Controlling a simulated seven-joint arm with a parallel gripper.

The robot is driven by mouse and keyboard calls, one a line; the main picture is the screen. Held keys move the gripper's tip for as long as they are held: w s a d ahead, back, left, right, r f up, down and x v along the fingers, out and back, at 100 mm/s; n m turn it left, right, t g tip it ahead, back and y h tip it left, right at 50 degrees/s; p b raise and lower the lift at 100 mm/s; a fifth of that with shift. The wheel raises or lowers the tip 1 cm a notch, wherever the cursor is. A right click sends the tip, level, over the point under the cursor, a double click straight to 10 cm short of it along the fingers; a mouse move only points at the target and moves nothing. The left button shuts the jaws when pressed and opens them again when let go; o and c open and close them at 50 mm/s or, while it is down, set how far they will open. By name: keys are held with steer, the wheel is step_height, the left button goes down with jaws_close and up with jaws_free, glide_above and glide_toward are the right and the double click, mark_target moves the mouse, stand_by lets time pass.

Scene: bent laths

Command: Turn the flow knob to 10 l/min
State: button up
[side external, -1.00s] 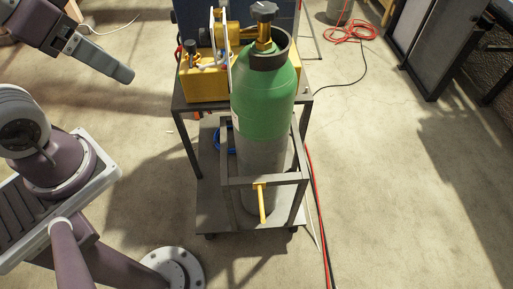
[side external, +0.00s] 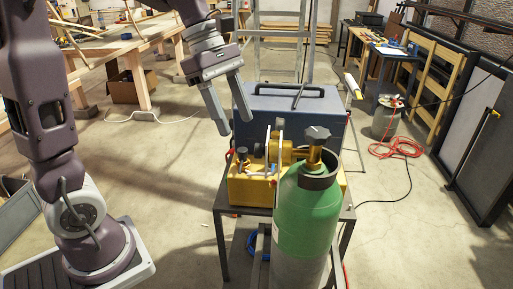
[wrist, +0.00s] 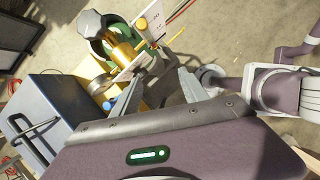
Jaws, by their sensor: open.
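A green gas cylinder (side external: 307,215) stands upright with a brass valve (side external: 314,158) and a dark lobed knob (side external: 316,134) on top. The knob also shows in the wrist view (wrist: 92,23). Brass fittings and thin white plates (side external: 275,148), seen edge-on, sit beside the valve above a yellow case (side external: 250,185). My gripper (side external: 231,122) is open and empty, pointing down above the case's left side, apart from the knobs.
A blue toolbox (side external: 300,108) with a handle stands behind the yellow case on the metal cart (side external: 345,215). A red hose (side external: 396,147) lies coiled on the floor at right. A wooden workbench (side external: 110,45) stands at back left. The floor left of the cart is clear.

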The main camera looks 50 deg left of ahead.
mark_target(259, 150)
steer(key=w+f+n, duration=0.5)
steer(key=f, duration=0.3)
steer(key=shift+f+h, duration=0.3)
steer(key=shift+h, duration=0.1)
steer(key=shift+d, duration=0.1)
steer(key=shift+c, duration=0.4)
jaws_close()
